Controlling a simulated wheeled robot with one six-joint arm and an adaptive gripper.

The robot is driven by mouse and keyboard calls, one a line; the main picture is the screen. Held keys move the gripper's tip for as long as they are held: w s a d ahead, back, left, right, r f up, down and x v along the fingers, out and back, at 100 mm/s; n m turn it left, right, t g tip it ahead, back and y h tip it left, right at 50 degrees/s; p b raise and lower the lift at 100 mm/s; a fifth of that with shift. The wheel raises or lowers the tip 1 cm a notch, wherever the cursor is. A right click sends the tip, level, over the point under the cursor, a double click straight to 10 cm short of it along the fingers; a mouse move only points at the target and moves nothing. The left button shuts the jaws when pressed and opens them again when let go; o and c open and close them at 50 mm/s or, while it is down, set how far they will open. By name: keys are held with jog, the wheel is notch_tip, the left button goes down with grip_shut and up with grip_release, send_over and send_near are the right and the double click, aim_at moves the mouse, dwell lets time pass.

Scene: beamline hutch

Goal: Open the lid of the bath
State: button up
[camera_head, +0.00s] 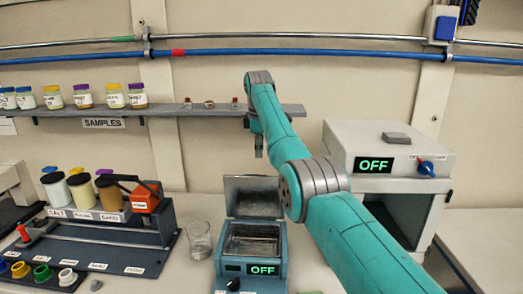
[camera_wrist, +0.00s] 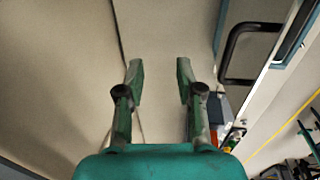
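The bath (camera_head: 250,268) is a blue-grey box on the bench in the head view, with a green OFF display on its front. Its lid (camera_head: 254,198) stands raised at the back, and the metal basin shows open below it. My gripper (camera_head: 258,150) is above and behind the lid, apart from it as far as I can see. In the wrist view my gripper (camera_wrist: 160,68) has its two fingers spread, with nothing between them.
A glass beaker (camera_head: 199,240) stands left of the bath. A grey oven-like unit (camera_head: 390,150) with an OFF display stands to the right. A sample shelf (camera_head: 160,110) runs behind my arm. A rack of jars (camera_head: 95,205) stands at left.

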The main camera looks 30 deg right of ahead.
jog(key=shift+w+d+r, duration=0.1)
jog(key=shift+w+r, duration=0.05)
jog(key=shift+w, duration=0.05)
dwell(0.3)
jog(key=shift+r, duration=0.15)
notch_tip(320, 180, up, 11)
jog(key=s+a, duration=0.1)
jog(key=s, duration=0.1)
jog(key=shift+r, duration=0.2)
jog(key=shift+a, duration=0.1)
dwell(0.4)
jog(key=shift+w, duration=0.1)
